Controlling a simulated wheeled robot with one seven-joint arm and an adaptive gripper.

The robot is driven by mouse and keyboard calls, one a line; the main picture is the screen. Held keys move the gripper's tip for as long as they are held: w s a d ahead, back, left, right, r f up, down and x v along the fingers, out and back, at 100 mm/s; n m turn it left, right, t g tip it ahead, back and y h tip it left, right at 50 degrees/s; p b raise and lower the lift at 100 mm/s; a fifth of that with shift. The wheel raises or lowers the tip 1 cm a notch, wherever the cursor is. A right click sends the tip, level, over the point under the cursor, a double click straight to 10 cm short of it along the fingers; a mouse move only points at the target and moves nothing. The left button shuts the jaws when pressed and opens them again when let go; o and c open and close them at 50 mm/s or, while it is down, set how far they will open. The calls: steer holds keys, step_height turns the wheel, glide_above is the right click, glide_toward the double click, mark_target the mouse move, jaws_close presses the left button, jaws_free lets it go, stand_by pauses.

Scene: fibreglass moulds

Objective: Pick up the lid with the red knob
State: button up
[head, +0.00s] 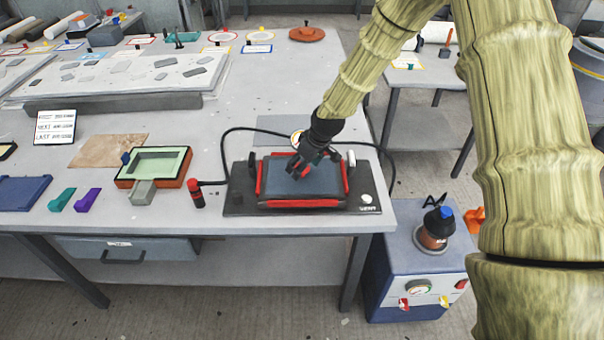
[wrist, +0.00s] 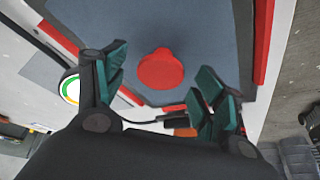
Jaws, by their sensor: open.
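A flat dark grey lid (head: 318,184) with red edges lies on a dark base plate at the table's front right. In the wrist view its grey face (wrist: 200,35) fills the upper middle. A red knob (wrist: 160,70) stands up from that face. My gripper (head: 301,166) is over the lid in the head view. In the wrist view my gripper (wrist: 162,88) is open, with a green-padded finger on either side of the knob and a gap to each. The head view does not show the knob clearly behind the fingers. I cannot tell the fingers' height above the lid.
A black cable (head: 262,130) loops behind the base plate. A red-and-black cylinder (head: 196,193) stands to its left, near an orange-edged tray (head: 119,183) with a pale green inside. A blue-grey cabinet (head: 395,265) holding a jar stands right of the table.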

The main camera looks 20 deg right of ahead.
steer(key=shift+x, duration=1)
steer(key=c, duration=1.4)
